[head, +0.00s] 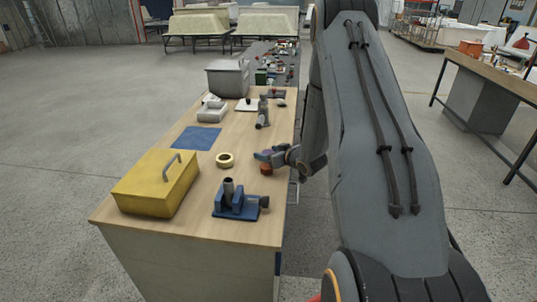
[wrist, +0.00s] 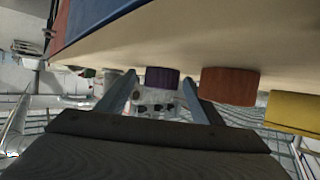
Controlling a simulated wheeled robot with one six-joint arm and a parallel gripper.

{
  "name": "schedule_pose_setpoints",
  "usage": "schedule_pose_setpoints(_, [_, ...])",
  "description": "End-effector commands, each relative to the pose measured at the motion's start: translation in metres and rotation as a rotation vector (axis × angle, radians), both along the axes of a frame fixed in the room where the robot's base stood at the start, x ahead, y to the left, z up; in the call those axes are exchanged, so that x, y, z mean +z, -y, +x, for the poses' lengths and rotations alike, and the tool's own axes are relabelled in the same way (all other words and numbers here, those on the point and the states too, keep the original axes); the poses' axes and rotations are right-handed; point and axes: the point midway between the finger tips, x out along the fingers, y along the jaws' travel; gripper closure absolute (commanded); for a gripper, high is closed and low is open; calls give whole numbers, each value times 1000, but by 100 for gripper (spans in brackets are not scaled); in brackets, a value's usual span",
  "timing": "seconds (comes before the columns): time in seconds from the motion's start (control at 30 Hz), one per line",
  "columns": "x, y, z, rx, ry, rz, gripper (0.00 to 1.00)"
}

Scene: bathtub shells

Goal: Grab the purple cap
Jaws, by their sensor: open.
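The purple cap (wrist: 162,78) shows in the wrist view as a short dark purple cylinder against the pale wooden surface. It lies between the lines of my two fingers. My gripper (wrist: 159,82) is open, with one finger on each side of the cap. I see no contact, and how far the fingertips reach along it is hard to tell. In the head view my gripper (head: 265,156) is low over the right edge of the workbench (head: 190,226). I cannot make out the purple cap there.
A red-brown round piece (wrist: 230,86) sits beside the purple cap; it also shows below my gripper in the head view (head: 266,169). A tape roll (head: 225,160), blue vise (head: 237,205), yellow toolbox (head: 150,190) and blue mat (head: 196,138) are nearby.

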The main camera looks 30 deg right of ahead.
Motion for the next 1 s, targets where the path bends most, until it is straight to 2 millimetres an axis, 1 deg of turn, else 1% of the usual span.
schedule_pose_setpoints(0.03, [0, 0, 0, 0, 0, 0, 39])
schedule_pose_setpoints(0.07, [0, 0, 0, 0, 0, 0, 43])
schedule_pose_setpoints(0.1, [0, 0, 0, 0, 0, 0, 50])
schedule_pose_setpoints(0.3, [0, 0, 0, 0, 0, 0, 82])
schedule_pose_setpoints(0.67, [3, 0, 0, 0, 1, -1, 83])
schedule_pose_setpoints(0.87, [18, 0, 0, 0, 1, -1, 83])
schedule_pose_setpoints(1.0, [38, 0, 1, 0, 3, -2, 83])
